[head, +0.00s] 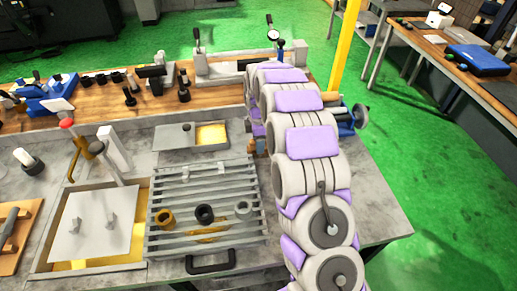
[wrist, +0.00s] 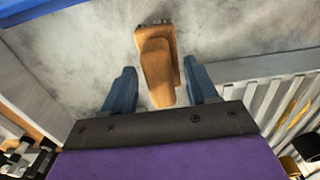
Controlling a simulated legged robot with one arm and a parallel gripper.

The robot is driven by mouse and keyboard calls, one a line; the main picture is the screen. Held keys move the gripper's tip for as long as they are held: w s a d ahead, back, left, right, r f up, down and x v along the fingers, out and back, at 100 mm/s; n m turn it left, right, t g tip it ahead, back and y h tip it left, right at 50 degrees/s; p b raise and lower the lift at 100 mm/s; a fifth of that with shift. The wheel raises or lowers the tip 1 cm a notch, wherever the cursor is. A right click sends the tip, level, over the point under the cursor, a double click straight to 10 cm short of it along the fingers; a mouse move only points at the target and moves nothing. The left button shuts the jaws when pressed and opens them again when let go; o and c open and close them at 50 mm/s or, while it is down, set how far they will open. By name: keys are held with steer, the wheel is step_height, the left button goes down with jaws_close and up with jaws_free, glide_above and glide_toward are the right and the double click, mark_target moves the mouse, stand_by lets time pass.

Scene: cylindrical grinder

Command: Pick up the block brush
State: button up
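The block brush (wrist: 158,72) is a brown wooden block with a darker bristle edge at its far end. In the wrist view it is on a grey, stained metal surface. My gripper (wrist: 160,66) is open, with one blue finger on each side of the brush's near part. A gap shows on the left; the right finger is closer to the wood, and I cannot tell if it touches. In the head view my arm hides the gripper, and a small brown piece (head: 251,146), seemingly the brush, shows at the arm's left edge.
A slatted rack (head: 180,222) with several rings is left of my arm. A lidded tray (head: 172,138) is behind it. A wooden bench top (head: 115,108) with tools runs along the back. A yellow post (head: 345,45) stands behind my arm. Green floor is open at right.

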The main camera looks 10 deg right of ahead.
steer(key=c, duration=1)
steer(key=shift+c, duration=0.2)
step_height(320, 180, up, 10)
steer(key=shift+p, duration=1.05)
steer(key=o, duration=0.5)
steer(key=shift+w, duration=0.1)
steer(key=c, duration=0.3)
